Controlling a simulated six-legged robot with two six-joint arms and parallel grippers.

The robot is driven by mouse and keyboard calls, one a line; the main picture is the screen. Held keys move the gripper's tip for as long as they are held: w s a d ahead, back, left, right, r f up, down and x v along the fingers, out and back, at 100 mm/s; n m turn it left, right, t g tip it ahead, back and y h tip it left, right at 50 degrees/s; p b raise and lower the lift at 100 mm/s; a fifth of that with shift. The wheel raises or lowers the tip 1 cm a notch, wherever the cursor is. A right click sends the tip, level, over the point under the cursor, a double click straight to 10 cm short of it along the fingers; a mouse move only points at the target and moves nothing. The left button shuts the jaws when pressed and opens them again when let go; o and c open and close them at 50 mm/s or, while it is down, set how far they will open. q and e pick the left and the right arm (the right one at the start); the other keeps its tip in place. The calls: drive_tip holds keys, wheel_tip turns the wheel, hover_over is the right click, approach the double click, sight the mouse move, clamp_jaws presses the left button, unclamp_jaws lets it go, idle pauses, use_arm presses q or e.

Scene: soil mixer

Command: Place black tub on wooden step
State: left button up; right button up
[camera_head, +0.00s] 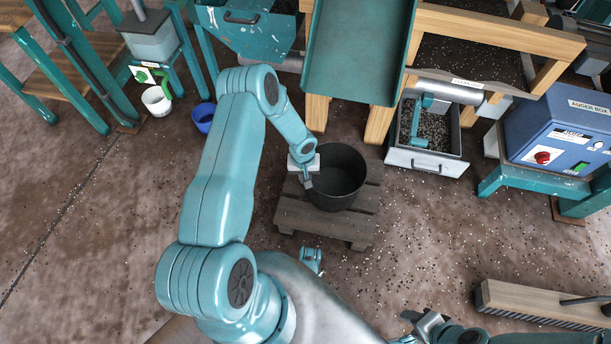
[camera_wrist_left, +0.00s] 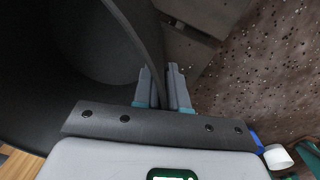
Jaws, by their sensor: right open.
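The black tub (camera_head: 345,185) is upright over the slatted wooden step (camera_head: 320,222), in the middle of the head view. It looks to be resting on the step, but its underside is hidden. My left gripper (camera_head: 308,180) is at the tub's left rim. In the left wrist view my left gripper (camera_wrist_left: 163,88) has one finger on each side of the tub's wall (camera_wrist_left: 142,35), with hardly any gap, so it is shut on the rim. My right gripper (camera_head: 427,322) is open and empty at the bottom, away from the tub.
A green chute (camera_head: 360,50) slopes down behind the tub. A metal drawer (camera_head: 428,160) of soil and a blue auger box (camera_head: 562,135) stand to the right. A white pot (camera_head: 156,101) and a blue pot (camera_head: 203,117) are at left.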

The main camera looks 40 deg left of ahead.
use_arm(q)
drive_tip(key=shift+o, duration=1.2)
drive_tip(key=shift+r, duration=0.1)
drive_tip(key=shift+r+p, duration=0.3)
drive_tip(key=shift+p, duration=0.1)
wheel_tip(320, 180, up, 7)
drive_tip(key=p, duration=0.2)
drive_tip(key=shift+s+a, duration=0.15)
drive_tip(key=shift+a, duration=0.05)
drive_tip(key=shift+r, duration=0.1)
